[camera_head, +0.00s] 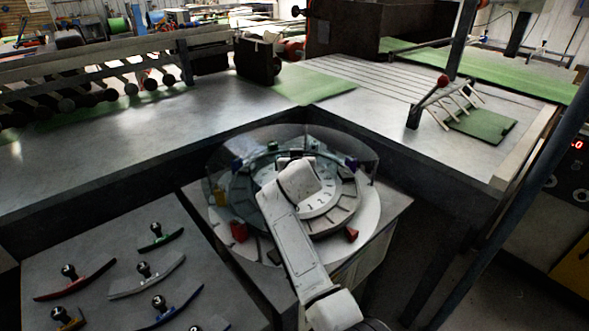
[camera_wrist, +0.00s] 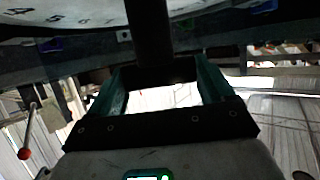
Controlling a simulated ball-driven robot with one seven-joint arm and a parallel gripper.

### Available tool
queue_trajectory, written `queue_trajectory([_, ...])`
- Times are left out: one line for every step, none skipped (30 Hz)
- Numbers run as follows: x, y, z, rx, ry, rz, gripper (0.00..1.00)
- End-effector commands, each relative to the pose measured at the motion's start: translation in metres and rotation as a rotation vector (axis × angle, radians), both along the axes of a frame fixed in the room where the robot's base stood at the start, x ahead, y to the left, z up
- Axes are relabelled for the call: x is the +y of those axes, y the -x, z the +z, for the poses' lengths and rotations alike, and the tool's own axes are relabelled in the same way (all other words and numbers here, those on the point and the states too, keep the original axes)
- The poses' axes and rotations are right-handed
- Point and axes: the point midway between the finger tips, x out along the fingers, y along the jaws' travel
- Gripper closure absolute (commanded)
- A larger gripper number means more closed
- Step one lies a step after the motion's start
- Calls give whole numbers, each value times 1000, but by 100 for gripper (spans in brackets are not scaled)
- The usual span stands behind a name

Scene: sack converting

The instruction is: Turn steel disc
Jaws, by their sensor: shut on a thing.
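The steel disc (camera_head: 322,208) is a pale round plate with numbers near its rim, in the middle of a round station. My arm covers part of it in the head view. In the wrist view, its numbered edge (camera_wrist: 95,10) shows upside down at the top. A dark upright post (camera_wrist: 150,30) stands in front of the disc there and runs down to my gripper (camera_wrist: 160,72). The two teal fingers are on either side of the post's lower end and are shut on it. In the head view my gripper is hidden behind my own wrist.
A clear curved guard (camera_head: 220,165) stands around the back of the station. Red blocks (camera_head: 238,232) and other coloured blocks sit around the ring. A grey panel (camera_head: 95,235) with several curved, knobbed pieces lies at lower left. Metal tables (camera_head: 150,140) border the station behind.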

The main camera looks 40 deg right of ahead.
Motion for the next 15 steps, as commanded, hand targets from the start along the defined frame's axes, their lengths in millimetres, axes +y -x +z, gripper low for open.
queue_trajectory([1,0,-5,2,-2,-9,74])
queue_trajectory([1,0,-5,2,-3,-16,74])
queue_trajectory([1,0,-4,2,-2,-23,74])
queue_trajectory([1,0,-4,3,-1,-27,74])
queue_trajectory([1,0,-4,3,-1,-31,74])
queue_trajectory([1,0,-4,4,-2,-35,74])
queue_trajectory([1,0,-4,5,-2,-39,74])
queue_trajectory([1,0,-4,4,-2,-41,74])
queue_trajectory([1,0,-3,5,-2,-44,74])
queue_trajectory([1,0,-3,5,-3,-45,74])
queue_trajectory([1,1,-3,5,-3,-46,74])
queue_trajectory([1,1,-3,5,-3,-48,74])
queue_trajectory([1,1,-3,5,-3,-48,74])
queue_trajectory([1,1,-3,5,-3,-48,74])
queue_trajectory([1,1,-3,5,-3,-49,74])
